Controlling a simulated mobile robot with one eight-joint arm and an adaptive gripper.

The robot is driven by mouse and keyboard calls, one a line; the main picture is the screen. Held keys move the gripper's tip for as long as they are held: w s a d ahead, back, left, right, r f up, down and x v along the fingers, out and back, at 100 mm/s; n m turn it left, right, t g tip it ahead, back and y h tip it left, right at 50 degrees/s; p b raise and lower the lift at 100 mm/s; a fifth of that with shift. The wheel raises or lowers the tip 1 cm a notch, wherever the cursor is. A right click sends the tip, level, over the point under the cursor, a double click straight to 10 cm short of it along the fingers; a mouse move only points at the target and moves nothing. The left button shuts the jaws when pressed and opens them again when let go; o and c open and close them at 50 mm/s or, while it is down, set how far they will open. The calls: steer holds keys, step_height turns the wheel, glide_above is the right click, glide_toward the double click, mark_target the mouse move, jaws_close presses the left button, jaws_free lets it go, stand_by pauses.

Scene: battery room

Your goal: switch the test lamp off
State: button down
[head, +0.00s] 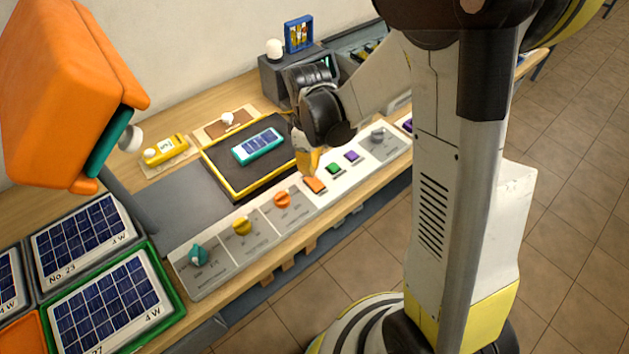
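A large orange lamp-like hood (62,90) on a grey post fills the upper left; I cannot tell if it is the test lamp or if it is lit. A white bulb-shaped piece (274,49) stands on the grey box at the back. A light control panel (262,222) runs along the bench front, with teal (198,255), yellow (242,225) and orange (282,199) knobs. Right of them are orange (316,185), green (334,168) and purple (352,156) buttons and a grey knob (377,136).
A teal-framed solar panel (257,146) lies on a black, yellow-edged mat (222,166) behind the controls. Framed solar panels (112,303) fill the front left. A dark-screened grey box (283,80) stands behind my gripper.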

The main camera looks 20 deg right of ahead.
mark_target(311, 178)
steer(key=shift+f+b, duration=1.35)
steer(key=shift+f, duration=0.2)
stand_by(0.4)
steer(key=shift+r, duration=0.15)
steer(key=shift+r+p, duration=2.55)
steer(key=shift+r, duration=0.85)
steer(key=shift+r, duration=0.1)
steer(key=s+r+m+t+b, duration=0.4)
steer(key=s+r+m+t, duration=0.3)
steer(key=s+r+m, duration=0.2)
steer(key=shift+s+r+m, duration=0.3)
steer(key=shift+s+r, duration=0.85)
steer(key=shift+s, duration=0.75)
